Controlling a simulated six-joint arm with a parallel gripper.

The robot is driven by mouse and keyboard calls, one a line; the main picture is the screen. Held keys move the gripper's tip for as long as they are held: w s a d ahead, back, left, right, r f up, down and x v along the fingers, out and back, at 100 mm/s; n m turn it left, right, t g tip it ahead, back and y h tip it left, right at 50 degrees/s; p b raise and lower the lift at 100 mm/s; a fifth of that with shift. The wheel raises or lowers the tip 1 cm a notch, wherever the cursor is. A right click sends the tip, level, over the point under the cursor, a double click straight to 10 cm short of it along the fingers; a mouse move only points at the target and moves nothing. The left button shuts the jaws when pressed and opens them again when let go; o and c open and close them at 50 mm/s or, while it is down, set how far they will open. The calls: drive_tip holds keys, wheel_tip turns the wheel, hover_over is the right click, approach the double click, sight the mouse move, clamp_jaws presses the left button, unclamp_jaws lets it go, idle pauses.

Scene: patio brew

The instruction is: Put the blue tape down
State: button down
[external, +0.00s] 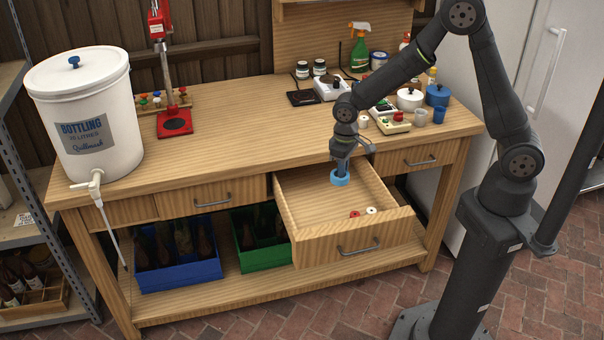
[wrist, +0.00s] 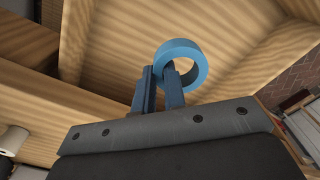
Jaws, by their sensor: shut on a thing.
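The blue tape (external: 340,179) is a ring held at the tip of my gripper (external: 342,168), over the open middle drawer (external: 303,208) of the workbench. In the wrist view the blue tape (wrist: 193,51) hangs at the fingertips, and one finger of my gripper (wrist: 160,78) passes into its hole. My gripper is shut on the tape's wall. I cannot tell whether the tape touches the drawer floor.
A red piece (external: 354,214) and a white roll (external: 371,210) lie near the drawer's front. The benchtop (external: 245,125) is clear in its middle. A white bottling bucket (external: 84,120), a red capper (external: 174,122) and several pots and devices stand around it.

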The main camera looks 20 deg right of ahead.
wheel_tip(320, 180, up, 20)
drive_tip(key=w+m, duration=1.8)
drive_tip(key=w, duration=1.6)
hover_over(280, 120)
drive_tip(key=f, duration=1.1)
drive_tip(key=shift+w+d+f, duration=0.15)
drive_tip(key=shift+d+f, duration=0.1)
drive_tip(key=shift+f, duration=0.15)
drive_tip(key=shift+a+f, duration=0.3)
drive_tip(key=shift+f, duration=1.85)
